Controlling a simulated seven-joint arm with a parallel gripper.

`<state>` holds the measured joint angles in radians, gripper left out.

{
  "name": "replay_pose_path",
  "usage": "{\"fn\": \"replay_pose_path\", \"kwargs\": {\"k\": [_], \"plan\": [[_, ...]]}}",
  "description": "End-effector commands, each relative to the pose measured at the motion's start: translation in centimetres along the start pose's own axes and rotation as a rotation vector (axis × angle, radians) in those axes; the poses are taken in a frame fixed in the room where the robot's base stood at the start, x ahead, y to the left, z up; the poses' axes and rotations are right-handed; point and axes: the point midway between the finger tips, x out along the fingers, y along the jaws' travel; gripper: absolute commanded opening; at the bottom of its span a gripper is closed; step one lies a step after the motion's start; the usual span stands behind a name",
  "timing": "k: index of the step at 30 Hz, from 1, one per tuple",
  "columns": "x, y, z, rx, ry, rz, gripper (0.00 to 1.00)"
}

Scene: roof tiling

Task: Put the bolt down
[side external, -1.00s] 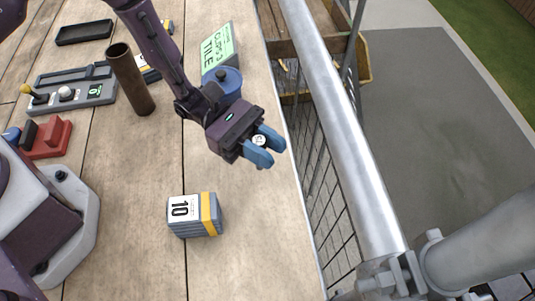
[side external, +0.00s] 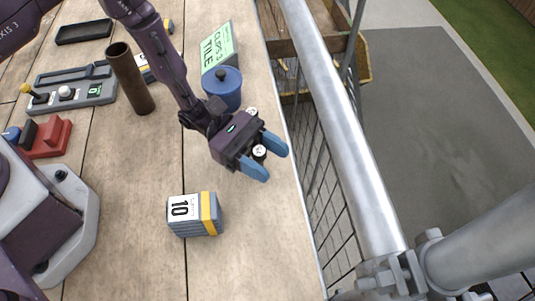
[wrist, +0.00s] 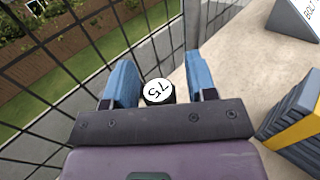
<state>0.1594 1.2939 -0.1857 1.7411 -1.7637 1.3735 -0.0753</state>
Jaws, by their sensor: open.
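The bolt (side external: 259,152) is a short dark cylinder with a white round top. It stands between the parted blue fingers of my gripper (side external: 263,158), near the right edge of the wooden deck. In the wrist view its top reads "75" (wrist: 158,91), and it sits between the fingertips of my gripper (wrist: 162,85) with a gap on the right finger's side. My gripper is open. The bolt's lower part is hidden, so its contact with the deck is not clear. Another white round top (side external: 251,112) shows just behind my gripper.
A grey and yellow block marked "10" (side external: 195,214) lies in front of my gripper. A blue lidded pot (side external: 222,88), a green-faced sign (side external: 217,53) and a brown tube (side external: 131,80) stand behind. A mesh fence and metal rail (side external: 345,130) border the deck's right edge.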

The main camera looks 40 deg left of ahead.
Motion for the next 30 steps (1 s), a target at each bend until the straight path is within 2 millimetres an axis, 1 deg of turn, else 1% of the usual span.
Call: {"fn": "replay_pose_path", "kwargs": {"k": [2,5,9,12,15,19,26,29,30], "plan": [[-0.2,0.0,0.2,0.0,0.001,0.0,0.52],[-1.6,0.1,0.2,-0.001,0.001,0.004,0.52],[-4.1,0.1,0.2,0.0,0.001,0.005,0.52],[-5.7,0.1,0.2,0.001,0.0,0.004,0.52],[-6.8,0.1,0.2,0.0,-0.001,0.002,0.52],[-7.5,0.0,0.2,0.0,0.0,0.0,0.52],[-7.5,0.0,0.5,0.008,0.003,-0.007,0.52],[-7.7,0.1,2.0,0.056,0.026,-0.049,0.52],[-7.9,0.0,3.1,0.091,0.045,-0.08,0.52]]}}
